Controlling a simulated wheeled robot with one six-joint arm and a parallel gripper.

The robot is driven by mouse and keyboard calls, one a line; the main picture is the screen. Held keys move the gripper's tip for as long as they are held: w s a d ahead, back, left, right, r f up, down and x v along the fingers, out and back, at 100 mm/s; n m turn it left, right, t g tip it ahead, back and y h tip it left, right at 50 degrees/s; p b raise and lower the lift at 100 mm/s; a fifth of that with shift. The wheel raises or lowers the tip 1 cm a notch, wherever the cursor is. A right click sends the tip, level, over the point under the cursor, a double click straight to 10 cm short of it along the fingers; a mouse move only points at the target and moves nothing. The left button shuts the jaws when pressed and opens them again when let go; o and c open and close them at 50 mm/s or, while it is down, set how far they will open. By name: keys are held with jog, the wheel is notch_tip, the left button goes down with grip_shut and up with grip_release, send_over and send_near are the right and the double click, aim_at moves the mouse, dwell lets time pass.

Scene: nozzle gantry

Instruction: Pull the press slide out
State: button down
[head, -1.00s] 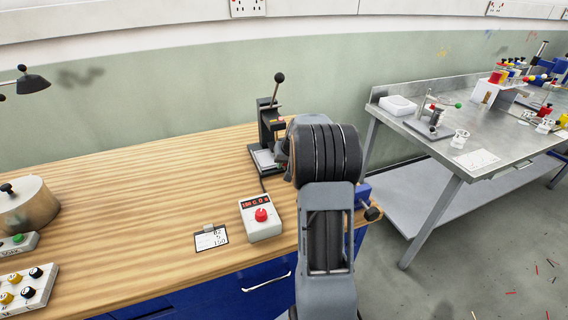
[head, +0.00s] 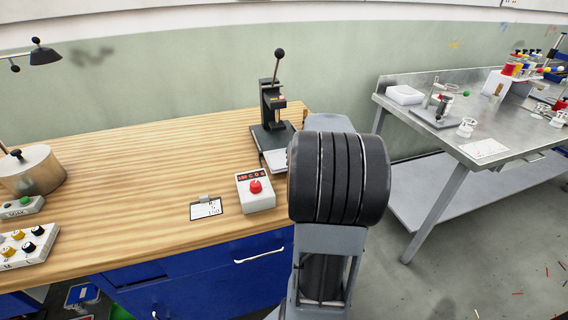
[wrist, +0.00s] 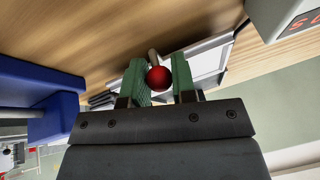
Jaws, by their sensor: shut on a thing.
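The press (head: 271,102) stands at the far right end of the wooden bench, with a black upright, a ball-topped lever and a dark base. Its light grey slide plate (head: 276,159) sticks out from the front of the base; my arm partly covers it. In the wrist view a pale plate, seemingly the slide (wrist: 208,64), lies beyond the fingers. My gripper (wrist: 160,72) has its two green-padded fingers closed around a red ball knob (wrist: 159,78) on a short stem. My arm hides the gripper and the knob in the head view.
A control box with a red knob (head: 256,188) and a label card (head: 206,208) lie left of my arm on the bench. A blue part (wrist: 40,98) is close to the gripper in the wrist view. A steel table (head: 480,110) stands to the right.

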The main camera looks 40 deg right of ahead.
jog(key=shift+s+a, duration=0.2)
jog(key=shift+s, duration=0.4)
jog(key=c, duration=1)
grip_release()
jog(key=shift+o, duration=0.2)
jog(key=p+v, duration=0.1)
jog(key=v, duration=1.2)
jog(key=shift+r, duration=0.4)
